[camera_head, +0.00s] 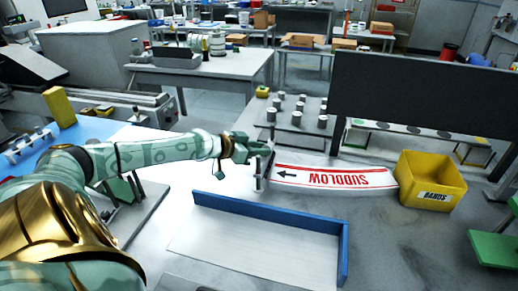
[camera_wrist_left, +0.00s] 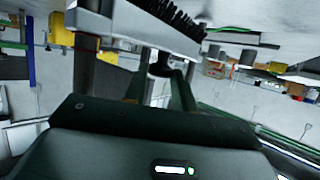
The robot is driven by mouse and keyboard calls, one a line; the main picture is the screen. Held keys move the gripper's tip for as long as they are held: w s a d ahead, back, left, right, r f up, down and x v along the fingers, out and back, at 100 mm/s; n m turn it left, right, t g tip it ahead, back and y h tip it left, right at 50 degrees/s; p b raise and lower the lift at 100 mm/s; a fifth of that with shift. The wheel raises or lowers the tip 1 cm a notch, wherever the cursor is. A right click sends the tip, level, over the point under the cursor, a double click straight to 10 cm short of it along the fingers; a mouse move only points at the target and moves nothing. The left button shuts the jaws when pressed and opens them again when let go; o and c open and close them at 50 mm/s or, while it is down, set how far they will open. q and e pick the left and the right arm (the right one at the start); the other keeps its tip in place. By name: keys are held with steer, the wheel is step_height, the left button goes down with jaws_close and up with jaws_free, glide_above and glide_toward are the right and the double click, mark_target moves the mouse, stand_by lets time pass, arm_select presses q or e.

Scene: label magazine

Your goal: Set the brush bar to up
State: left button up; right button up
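The brush bar (camera_wrist_left: 143,22) is a pale grey bar with black bristles, across the top of the left wrist view. A dark knob (camera_wrist_left: 161,67) hangs below it. My left gripper (camera_wrist_left: 165,80) has its two fingertips at the knob, with a gap between the fingers; whether they press on it is unclear. In the head view my left gripper (camera_head: 258,150) is at the left end of a white label strip (camera_head: 325,178) with red lettering and a black arrow. There the brush bar is small and mostly hidden by the gripper. My right gripper is not in view.
A yellow bin (camera_head: 432,182) stands at the strip's right end. A tray with a blue rim (camera_head: 270,228) lies in front. Several metal cylinders (camera_head: 297,117) stand on a plate behind. A dark panel (camera_head: 425,95) rises at the back right.

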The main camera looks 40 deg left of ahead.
arm_select(q)
jaws_close()
step_height(320, 180, up, 4)
steer(key=shift+w+f+p, duration=0.1)
steer(key=shift+f+p, duration=0.1)
steer(key=shift+p, duration=1.05)
steer(key=o, duration=0.7)
jaws_free()
